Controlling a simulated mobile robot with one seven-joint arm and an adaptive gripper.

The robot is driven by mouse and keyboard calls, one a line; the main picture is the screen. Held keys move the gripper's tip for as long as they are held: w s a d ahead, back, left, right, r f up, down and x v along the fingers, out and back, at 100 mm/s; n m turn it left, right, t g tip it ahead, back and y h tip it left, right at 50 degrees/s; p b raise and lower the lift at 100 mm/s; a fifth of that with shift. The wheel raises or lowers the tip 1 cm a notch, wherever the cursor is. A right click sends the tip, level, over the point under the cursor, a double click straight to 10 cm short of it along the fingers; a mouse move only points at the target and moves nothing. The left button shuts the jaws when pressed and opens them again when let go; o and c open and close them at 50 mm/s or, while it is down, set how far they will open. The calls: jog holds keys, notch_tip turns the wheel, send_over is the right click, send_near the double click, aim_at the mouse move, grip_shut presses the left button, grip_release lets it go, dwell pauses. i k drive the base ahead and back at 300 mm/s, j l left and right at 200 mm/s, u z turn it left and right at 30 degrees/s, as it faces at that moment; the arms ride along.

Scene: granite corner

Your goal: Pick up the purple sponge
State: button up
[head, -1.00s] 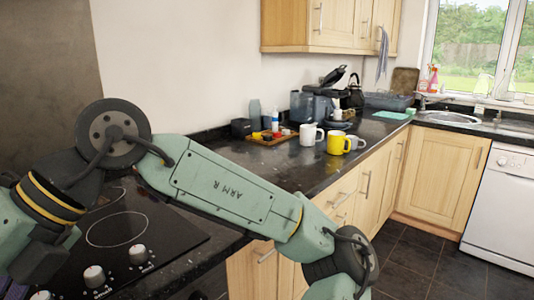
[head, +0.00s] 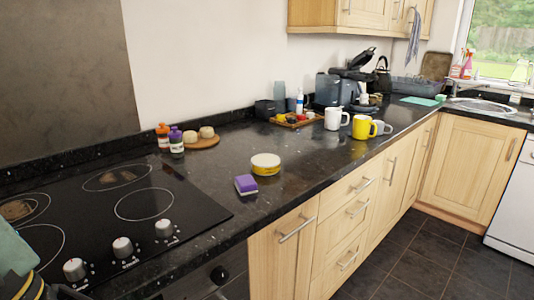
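The purple sponge (head: 246,184) lies on the dark granite counter (head: 225,210), between the hob and the counter's front edge. It is a small block with a purple top and a paler lower layer. My gripper is not in view. Only a part of my arm shows at the lower left edge.
The black hob (head: 120,205) with its knobs is left of the sponge. A white mug (head: 333,119) and yellow mug (head: 361,127) stand farther right. Bare counter lies right of the tin.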

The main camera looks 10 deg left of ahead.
aim_at(245, 185)
jog(key=i+l+u, duration=0.4)
jog(key=i+l, duration=0.15)
jog(key=l, duration=0.25)
jog(key=i+l+u, duration=0.2)
jog(key=l, duration=0.25)
jog(key=i, duration=0.4)
